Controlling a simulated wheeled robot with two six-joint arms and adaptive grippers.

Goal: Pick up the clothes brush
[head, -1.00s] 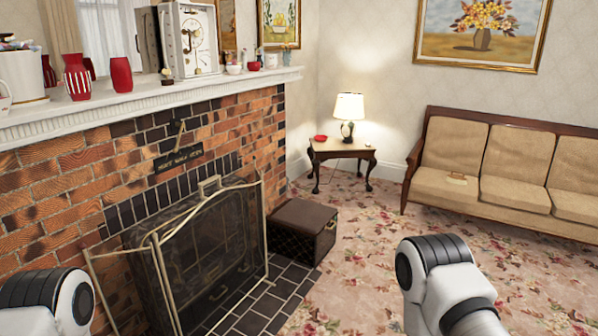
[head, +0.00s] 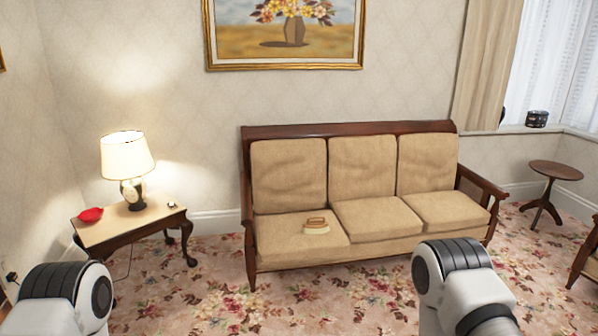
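The clothes brush (head: 316,226) is a small brown-topped brush with a pale lower part. White and black links of my two arms show at the bottom left and bottom right, well short of the sofa. Neither of my grippers is in view.
A side table (head: 128,226) with a lit lamp (head: 127,165) and a red object (head: 90,214) stands left of the sofa. A small round table (head: 556,170) stands right of it. The floral carpet (head: 300,290) in front of the sofa is clear.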

